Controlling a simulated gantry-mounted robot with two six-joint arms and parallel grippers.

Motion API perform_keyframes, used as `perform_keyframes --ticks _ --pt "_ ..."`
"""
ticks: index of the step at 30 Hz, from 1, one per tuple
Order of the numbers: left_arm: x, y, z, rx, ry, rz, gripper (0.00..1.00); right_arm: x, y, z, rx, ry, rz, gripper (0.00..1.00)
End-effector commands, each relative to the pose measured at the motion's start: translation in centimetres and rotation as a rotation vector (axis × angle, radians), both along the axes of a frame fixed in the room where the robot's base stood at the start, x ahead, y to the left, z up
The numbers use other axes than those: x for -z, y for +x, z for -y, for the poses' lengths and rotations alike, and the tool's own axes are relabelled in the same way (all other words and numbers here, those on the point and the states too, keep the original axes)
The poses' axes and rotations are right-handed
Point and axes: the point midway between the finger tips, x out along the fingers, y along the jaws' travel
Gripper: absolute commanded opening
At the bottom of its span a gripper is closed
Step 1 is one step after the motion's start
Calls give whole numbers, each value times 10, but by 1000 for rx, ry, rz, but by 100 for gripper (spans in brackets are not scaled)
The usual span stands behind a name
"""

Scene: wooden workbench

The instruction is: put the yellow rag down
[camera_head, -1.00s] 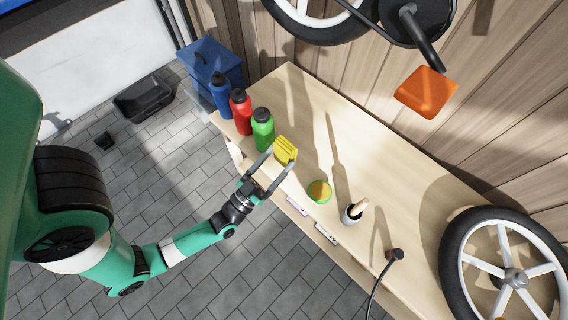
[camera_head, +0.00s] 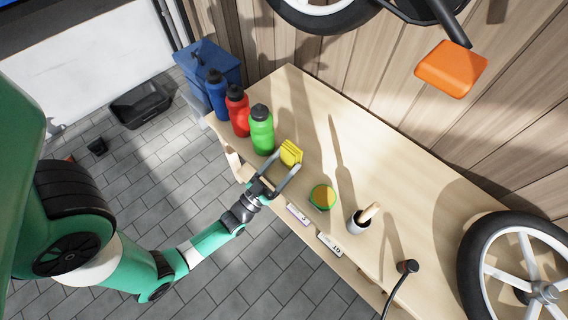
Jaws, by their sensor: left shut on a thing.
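The yellow rag (camera_head: 291,152) is a small folded, ridged bundle at the near side of the wooden workbench (camera_head: 360,150). My left gripper (camera_head: 284,163) is shut on the rag, with its two long grey fingers on either side of it. The rag is beside the green bottle, to its right. I cannot tell whether its underside touches the bench top. My right gripper is not in view.
A green bottle (camera_head: 261,131), a red bottle (camera_head: 238,111) and a blue bottle (camera_head: 217,95) stand left of the rag. A round green-and-yellow tin (camera_head: 322,197) and a cup with a brush (camera_head: 359,220) stand right. The bench behind is clear.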

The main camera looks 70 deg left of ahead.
Motion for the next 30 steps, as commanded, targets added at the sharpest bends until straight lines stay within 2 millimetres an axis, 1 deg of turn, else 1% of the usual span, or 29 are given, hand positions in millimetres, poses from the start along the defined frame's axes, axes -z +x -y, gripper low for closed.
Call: perform_keyframes --ticks 4,5,6,8,9,15,18,19,23,30 --pt "6 0 0 0 0 0 29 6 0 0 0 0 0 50" --pt "4 0 0 0 0 0 79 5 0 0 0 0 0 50" --pt "4 0 0 0 0 0 86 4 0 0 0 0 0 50" --pt "4 0 0 0 0 0 97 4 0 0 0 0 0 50" --pt "4 0 0 0 0 0 100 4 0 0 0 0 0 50" --pt "3 0 0 0 0 0 100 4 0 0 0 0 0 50" --pt "-4 0 0 0 0 0 100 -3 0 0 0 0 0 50" --pt "-1 -2 1 0 -1 -2 100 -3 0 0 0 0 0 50" --pt "10 -23 12 0 -3 -5 100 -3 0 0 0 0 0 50" --pt "34 -72 37 0 -2 -6 100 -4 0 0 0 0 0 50"
